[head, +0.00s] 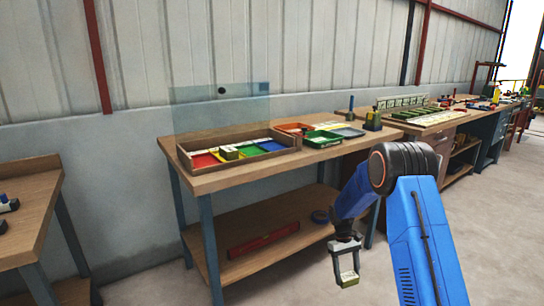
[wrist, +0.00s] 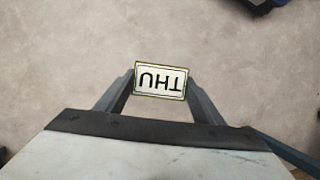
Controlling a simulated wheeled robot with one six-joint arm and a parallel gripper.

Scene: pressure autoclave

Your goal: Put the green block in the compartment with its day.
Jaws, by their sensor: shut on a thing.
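My gripper (head: 346,262) hangs low in front of the near workbench, out over the floor, and is shut on the green block (head: 348,279). In the wrist view the block (wrist: 160,81) sits between the two fingers, and its white label reads THU, upside down in the picture. The block is clear of any surface. On the farther bench stands a long pale tray (head: 430,122) with several green pieces in or by it and a row of pale panels (head: 401,102) behind. Day names there are too small to read.
The near workbench (head: 215,180) bears a wooden box (head: 186,158) with coloured sections, an orange tray (head: 293,128), a green tray (head: 323,138) and a clear upright panel (head: 222,108). Its lower shelf holds a red bar (head: 264,240). Floor on the right is open.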

